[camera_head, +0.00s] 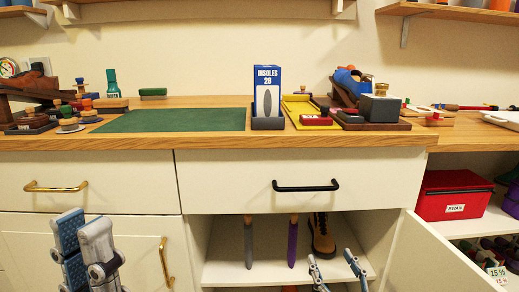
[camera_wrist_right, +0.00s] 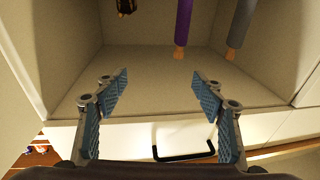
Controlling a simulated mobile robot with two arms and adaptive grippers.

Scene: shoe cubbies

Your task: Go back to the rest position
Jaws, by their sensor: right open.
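My left gripper (camera_head: 82,232) is in the lower left of the head view, in front of the white cabinet. Its two fingers are seen close together, and whether they are apart cannot be told. My right gripper (camera_head: 334,256) is at the bottom right of centre, in front of the open cubby (camera_head: 225,262). Its fingers are spread with nothing between them, as the right wrist view also shows (camera_wrist_right: 160,78). Inside the cubby are a purple-handled item (camera_head: 292,242), a grey-handled item (camera_head: 248,243) and a brown shoe (camera_head: 322,236).
An open cabinet door (camera_head: 445,262) stands right of my right gripper. A closed drawer with a black handle (camera_head: 305,187) is above the cubby. The wooden counter (camera_head: 215,101) holds a green mat (camera_head: 180,120) and an insoles box (camera_head: 266,90). A red box (camera_head: 455,195) is on the right shelf.

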